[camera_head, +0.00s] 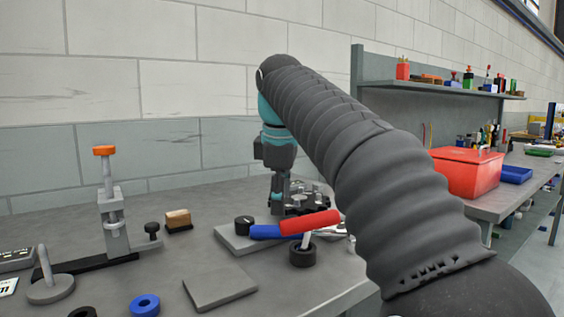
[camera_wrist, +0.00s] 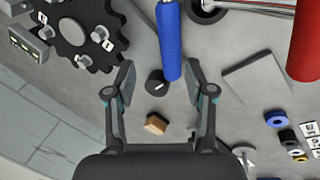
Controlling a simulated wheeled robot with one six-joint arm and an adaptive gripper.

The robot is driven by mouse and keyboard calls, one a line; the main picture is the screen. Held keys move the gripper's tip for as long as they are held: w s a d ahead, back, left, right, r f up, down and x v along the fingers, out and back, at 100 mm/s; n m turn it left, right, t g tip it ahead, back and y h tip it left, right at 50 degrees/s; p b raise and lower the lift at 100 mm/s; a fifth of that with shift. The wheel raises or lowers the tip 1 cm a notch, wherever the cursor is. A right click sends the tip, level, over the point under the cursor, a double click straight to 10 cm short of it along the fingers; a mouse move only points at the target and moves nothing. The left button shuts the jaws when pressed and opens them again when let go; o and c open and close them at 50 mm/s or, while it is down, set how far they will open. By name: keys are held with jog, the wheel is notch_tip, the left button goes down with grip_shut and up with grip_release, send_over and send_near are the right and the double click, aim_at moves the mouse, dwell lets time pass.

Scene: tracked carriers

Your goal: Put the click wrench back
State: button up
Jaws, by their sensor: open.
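Two long handles lie close together, and I cannot tell for sure which belongs to the click wrench. The blue handle (camera_head: 274,232) lies near the bench surface and also shows in the wrist view (camera_wrist: 169,40). The red handle (camera_head: 311,222) is raised and tilted in front of it; it shows at the right edge of the wrist view (camera_wrist: 304,42). My gripper (camera_wrist: 161,80) is open and empty, pointing down, with the lower end of the blue handle between its fingertips in the picture. In the head view my gripper (camera_head: 281,195) is behind the handles, partly hidden.
A black knob (camera_wrist: 155,82) is close to the fingertips. A wooden block (camera_wrist: 155,123), a dark gear (camera_wrist: 78,36) and a flat grey plate (camera_head: 219,286) lie around. An orange-topped stand (camera_head: 104,151) rises at left. A red box (camera_head: 466,173) stands right.

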jog(key=v, duration=0.8)
dwell(0.4)
